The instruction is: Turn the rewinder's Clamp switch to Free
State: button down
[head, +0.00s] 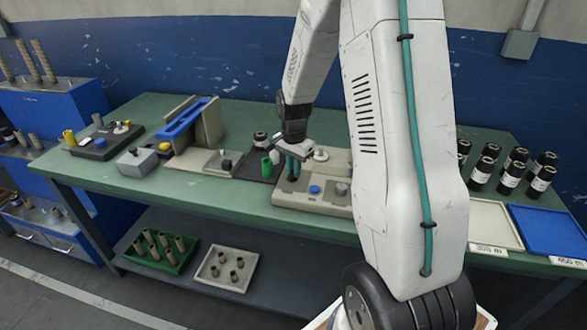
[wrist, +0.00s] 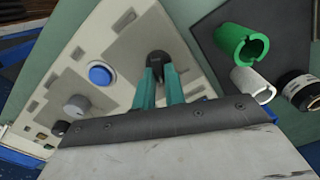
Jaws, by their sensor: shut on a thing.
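The rewinder is a beige panel unit (head: 313,200) on the green bench, partly hidden behind my arm in the head view. It also shows in the wrist view (wrist: 115,30). A black switch knob (wrist: 158,62) stands on its grey plate; its label is not readable. My gripper (wrist: 158,76) has its two teal fingers shut on this knob. In the head view my gripper (head: 292,172) reaches down at the left side of the panel. A blue button (wrist: 100,75) and a grey round knob (wrist: 75,107) sit on the panel, apart from the fingers.
A green split tube (wrist: 238,42), a white split tube (wrist: 253,85) and a dark roll (wrist: 298,90) lie close beside the panel. A blue-topped machine (head: 187,118) stands to the left. Several dark rolls (head: 512,175) and a blue tray (head: 550,231) are at the right.

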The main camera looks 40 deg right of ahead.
aim_at(292, 172)
jog(key=n, duration=0.5)
jog(key=shift+w+a, duration=0.1)
jog(key=n, duration=0.5)
jog(key=shift+w+a+n, duration=0.1)
jog(key=shift+n, duration=0.2)
dwell(0.3)
jog(key=c, duration=1.5)
grip_release()
jog(key=shift+o, duration=0.2)
notch_tip(292, 172, up, 8)
jog(key=shift+f, duration=0.1)
